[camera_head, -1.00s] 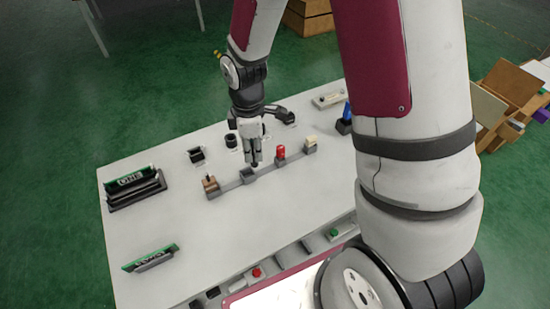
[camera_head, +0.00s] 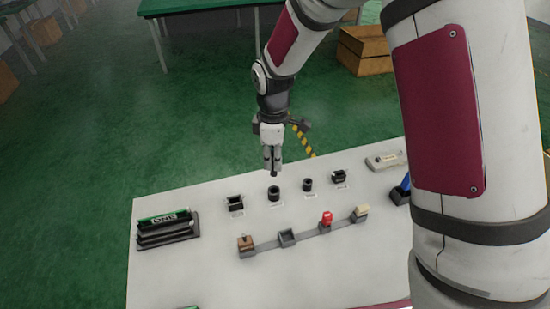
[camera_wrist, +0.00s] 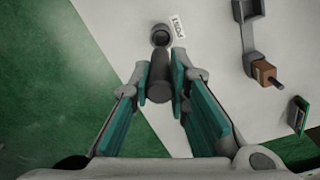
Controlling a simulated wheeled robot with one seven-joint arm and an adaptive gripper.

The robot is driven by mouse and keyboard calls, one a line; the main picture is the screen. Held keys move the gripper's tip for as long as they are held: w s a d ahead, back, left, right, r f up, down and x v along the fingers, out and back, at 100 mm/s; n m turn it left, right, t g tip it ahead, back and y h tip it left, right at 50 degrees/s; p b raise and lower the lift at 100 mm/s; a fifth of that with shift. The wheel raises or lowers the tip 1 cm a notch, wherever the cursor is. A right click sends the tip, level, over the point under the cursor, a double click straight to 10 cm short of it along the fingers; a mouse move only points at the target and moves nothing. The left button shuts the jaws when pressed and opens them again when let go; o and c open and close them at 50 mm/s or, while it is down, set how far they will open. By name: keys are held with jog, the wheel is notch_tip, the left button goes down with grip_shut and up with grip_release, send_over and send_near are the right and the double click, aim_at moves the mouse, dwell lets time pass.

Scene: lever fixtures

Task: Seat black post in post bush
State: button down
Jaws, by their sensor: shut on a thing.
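My gripper (camera_head: 272,168) is shut on the black post (camera_wrist: 158,76), a dark cylinder held between the teal-lined fingers in the wrist view. In the head view the post's dark tip (camera_head: 274,175) shows below the fingers, roughly upright and apart from the table. A round black bush (camera_wrist: 161,35) with an open top stands just beyond the post in the wrist view, beside a white label. In the head view two round black bushes stand on the table, one below the gripper (camera_head: 274,193) and a narrower one to its right (camera_head: 307,185). Label text is too small to read.
A grey rail carries a brown block (camera_head: 245,243), an empty grey socket (camera_head: 287,238), a red piece (camera_head: 326,219) and a cream block (camera_head: 361,212). Square black holders (camera_head: 235,203) (camera_head: 339,177) flank the bushes. A board rack (camera_head: 166,230) stands left.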

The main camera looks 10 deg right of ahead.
aim_at(274, 173)
jog(key=shift+f+b, duration=1)
jog(key=shift+f, duration=1.9)
jog(key=shift+f+b, duration=0.9)
jog(key=shift+f, duration=1.15)
jog(key=c, duration=1.4)
grip_release()
jog(key=shift+c, duration=0.2)
notch_tip(274, 173, up, 12)
jog(key=shift+s, duration=0.1)
